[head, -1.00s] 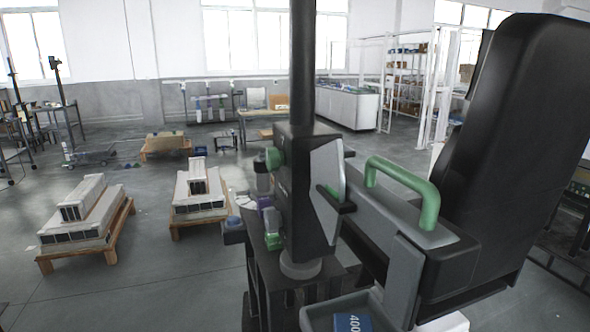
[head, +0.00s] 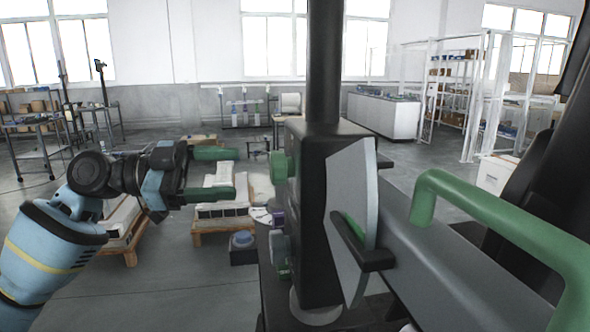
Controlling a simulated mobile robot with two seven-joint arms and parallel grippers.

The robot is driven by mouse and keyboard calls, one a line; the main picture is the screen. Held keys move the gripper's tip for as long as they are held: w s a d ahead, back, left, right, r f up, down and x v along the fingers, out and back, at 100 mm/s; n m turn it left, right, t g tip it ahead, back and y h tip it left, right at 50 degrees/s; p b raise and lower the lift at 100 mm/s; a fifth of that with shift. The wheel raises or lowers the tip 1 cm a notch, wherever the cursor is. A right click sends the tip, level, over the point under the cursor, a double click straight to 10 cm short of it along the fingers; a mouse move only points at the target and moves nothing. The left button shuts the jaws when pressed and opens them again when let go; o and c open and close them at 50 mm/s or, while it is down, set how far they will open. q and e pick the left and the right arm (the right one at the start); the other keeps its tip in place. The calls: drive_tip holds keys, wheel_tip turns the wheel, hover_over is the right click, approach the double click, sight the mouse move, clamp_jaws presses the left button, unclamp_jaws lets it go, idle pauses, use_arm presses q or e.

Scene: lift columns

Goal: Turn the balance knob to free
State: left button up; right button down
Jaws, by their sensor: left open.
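A green knob (head: 279,167) sticks out from the left side of the black column head (head: 322,160) in the middle of the head view. I take it to be the balance knob; no free marking on it can be read. My left gripper (head: 236,173) points right toward the knob with its two green fingers apart, one above the other. The fingertips appear just left of the knob, with a visible gap, and nothing is between them. My right gripper is out of view.
A grey plate (head: 352,195) and a grey arm with a green handle (head: 490,215) extend right from the column. A black upright part fills the right edge. Pallets with pale stacked blocks (head: 222,210) stand behind my left gripper. Open floor (head: 190,290) lies at lower left.

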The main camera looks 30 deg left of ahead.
sight(271, 167)
use_arm(q)
drive_tip(key=shift+s+d+r, duration=0.1)
drive_tip(key=shift+s+r, duration=0.15)
drive_tip(key=shift+r, duration=0.2)
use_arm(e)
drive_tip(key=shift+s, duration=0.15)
use_arm(q)
drive_tip(key=p+x, duration=0.2)
drive_tip(key=x, duration=0.4)
drive_tip(key=shift+w+d+r, duration=0.1)
drive_tip(key=shift+w+d, duration=0.05)
drive_tip(key=shift+d, duration=0.1)
drive_tip(key=shift+w+d+p, duration=0.25)
drive_tip(key=shift+d+p, duration=0.05)
drive_tip(key=shift+d, duration=0.1)
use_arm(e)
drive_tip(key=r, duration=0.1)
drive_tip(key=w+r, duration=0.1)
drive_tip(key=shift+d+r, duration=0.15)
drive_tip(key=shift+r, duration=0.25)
use_arm(q)
drive_tip(key=shift+c, duration=0.4)
